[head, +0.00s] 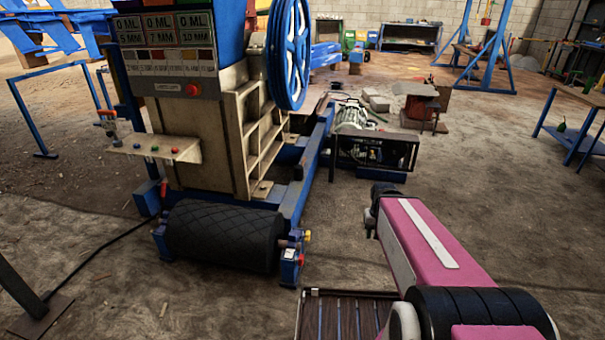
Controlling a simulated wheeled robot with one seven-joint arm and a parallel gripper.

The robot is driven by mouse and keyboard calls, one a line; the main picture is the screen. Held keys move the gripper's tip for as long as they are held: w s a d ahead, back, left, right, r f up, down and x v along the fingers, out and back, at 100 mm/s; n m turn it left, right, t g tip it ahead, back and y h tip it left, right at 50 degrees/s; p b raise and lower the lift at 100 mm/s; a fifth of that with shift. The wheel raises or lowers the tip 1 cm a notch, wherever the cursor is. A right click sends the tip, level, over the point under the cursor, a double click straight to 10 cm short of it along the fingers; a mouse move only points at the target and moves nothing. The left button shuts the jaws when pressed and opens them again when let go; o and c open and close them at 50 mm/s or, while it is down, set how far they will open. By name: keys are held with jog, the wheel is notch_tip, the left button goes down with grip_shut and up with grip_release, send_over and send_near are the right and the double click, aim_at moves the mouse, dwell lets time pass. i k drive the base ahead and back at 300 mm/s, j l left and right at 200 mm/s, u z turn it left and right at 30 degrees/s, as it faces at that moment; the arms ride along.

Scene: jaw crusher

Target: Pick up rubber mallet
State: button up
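I cannot make out a rubber mallet for certain in the head view. A small upright red and grey item (108,122) stands at the left end of the beige control shelf (185,152); it is too small to tell what it is. My pink arm reaches in from the lower right. Its dark far end shows near the middle right of the picture, but no gripper fingers can be seen, so I cannot tell what the gripper holds.
The jaw crusher (222,140) with its blue flywheel (288,52) and black roller (222,238) stands left of centre. A motor unit (372,150) sits behind my arm. A blue-legged table (580,95) is at the right. The floor between the motor unit and that table is mostly clear.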

aim_at(297, 169)
jog(key=i+l+u, duration=0.25)
jog(key=i+l, duration=0.75)
jog(key=i+l+u, duration=0.1)
jog(key=i+l, duration=0.2)
jog(key=i, duration=0.25)
jog(key=i+l, duration=0.4)
jog(key=i, duration=0.15)
jog(key=i+l+u, duration=0.15)
jog(key=i+l, duration=0.2)
jog(key=i, duration=0.2)
